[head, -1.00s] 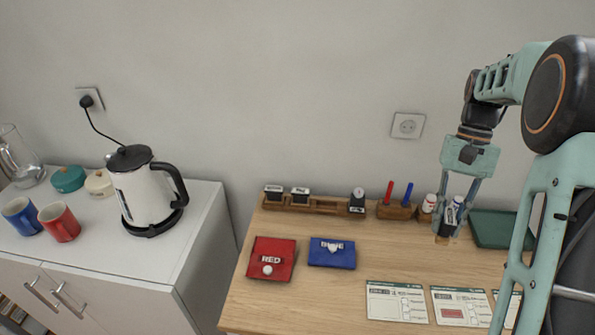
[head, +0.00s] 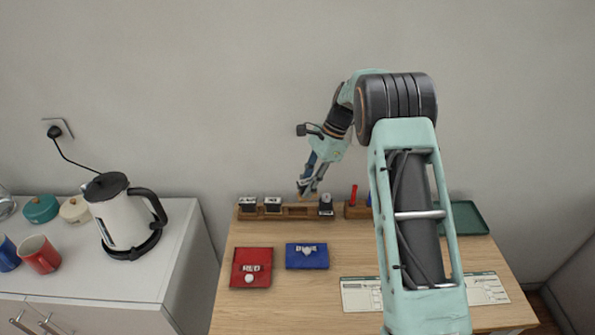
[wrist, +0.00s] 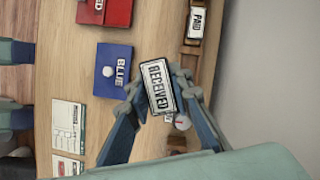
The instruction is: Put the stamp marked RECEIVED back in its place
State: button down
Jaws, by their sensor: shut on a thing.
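My gripper (head: 307,187) hangs just above the wooden stamp rack (head: 300,211) at the back of the counter. In the wrist view my gripper (wrist: 162,100) is shut on the stamp marked RECEIVED (wrist: 159,86), its label facing the camera. The rack has stamps at its left, including the one marked PAID (wrist: 197,22), and a stamp with a round dial (head: 326,204) at its right end. Between them is an empty stretch, below my gripper. I cannot tell whether the held stamp touches the rack.
A red ink pad (head: 251,267) and a blue ink pad (head: 307,256) lie in front of the rack. A pen holder (head: 354,211) stands right of it, beside a green tray (head: 466,217). Paper forms (head: 359,294) lie at the front, partly hidden by my arm.

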jog(key=w+a+f+m+t+b, duration=0.1)
jog(key=w+a+f+m, duration=0.1)
jog(key=w+f+m, duration=0.2)
jog(key=shift+a+f+t, duration=0.35)
jog(key=shift+f+t, duration=0.05)
jog(key=shift+f, duration=0.4)
dwell(0.5)
jog(key=shift+f+b, duration=0.2)
jog(key=shift+b, duration=0.2)
jog(key=shift+f+b, duration=1.5)
jog(key=shift+f, duration=1.2)
jog(key=c, duration=1.9)
grip_release()
jog(key=shift+c, duration=0.2)
